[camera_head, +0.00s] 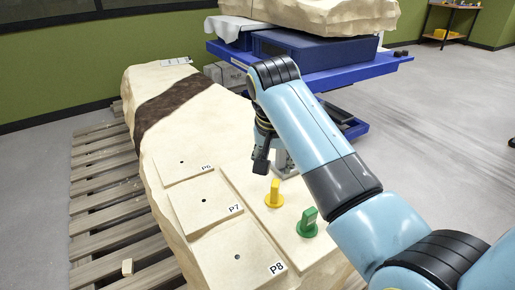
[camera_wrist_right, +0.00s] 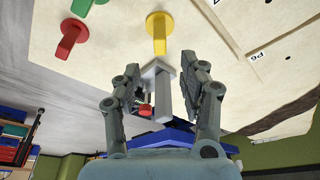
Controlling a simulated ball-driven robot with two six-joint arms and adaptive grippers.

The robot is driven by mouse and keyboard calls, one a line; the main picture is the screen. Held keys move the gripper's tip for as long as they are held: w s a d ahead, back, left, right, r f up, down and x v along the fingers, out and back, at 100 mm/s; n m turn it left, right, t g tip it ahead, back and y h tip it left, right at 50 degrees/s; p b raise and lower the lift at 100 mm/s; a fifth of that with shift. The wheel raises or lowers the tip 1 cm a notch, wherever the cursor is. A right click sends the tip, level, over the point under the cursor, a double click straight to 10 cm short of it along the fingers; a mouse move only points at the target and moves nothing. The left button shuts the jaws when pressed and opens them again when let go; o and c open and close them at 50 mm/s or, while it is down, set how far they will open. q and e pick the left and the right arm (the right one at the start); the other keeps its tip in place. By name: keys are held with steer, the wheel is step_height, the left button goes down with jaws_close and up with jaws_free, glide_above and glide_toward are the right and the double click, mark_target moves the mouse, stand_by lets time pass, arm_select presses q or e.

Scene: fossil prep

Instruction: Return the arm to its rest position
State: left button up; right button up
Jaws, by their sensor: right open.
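My right gripper (camera_head: 262,150) hangs over the pale stone block (camera_head: 185,115). In the wrist view its two fingers (camera_wrist_right: 165,95) are spread apart. A grey bracket-like piece (camera_wrist_right: 162,82) shows between or beyond them; I cannot tell whether they touch it. In the head view a grey piece (camera_head: 285,162) stands just right of the gripper, partly hidden by my arm. A yellow peg (camera_head: 274,194) and a green peg (camera_head: 307,224) stand on the block in front of the gripper. A red peg (camera_wrist_right: 70,38) shows in the wrist view. My left gripper is out of view.
Flat plates marked P6 (camera_head: 187,164), P7 (camera_head: 205,202) and P8 (camera_head: 238,257), each with a small hole, lie on the block's left side. A wooden pallet (camera_head: 95,205) is underneath. A blue lift table (camera_head: 310,68) with another stone stands behind. Floor at right is open.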

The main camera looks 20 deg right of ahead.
steer(key=shift+s, duration=0.1)
steer(key=s+d+f+n, duration=0.1)
steer(key=s+d+f, duration=0.1)
steer(key=s, duration=0.4)
steer(key=s+d+f+n, duration=0.1)
steer(key=s+d+n, duration=0.1)
steer(key=s, duration=0.4)
steer(key=s+r+n+y, duration=0.1)
steer(key=s+r+n, duration=0.15)
steer(key=s, duration=0.55)
steer(key=s+r+n, duration=0.2)
steer(key=s+n, duration=0.1)
steer(key=s, duration=0.6)
step_height(320, 180, down, 25)
steer(key=s+d, duration=0.1)
steer(key=d, duration=0.1)
steer(key=s+d+f+g, duration=0.1)
steer(key=s+f, duration=1.6)
steer(key=s, duration=0.1)
steer(key=shift+s+f+m+g, duration=0.15)
steer(key=shift+s+m+g, duration=0.15)
steer(key=shift+s+m, duration=0.1)
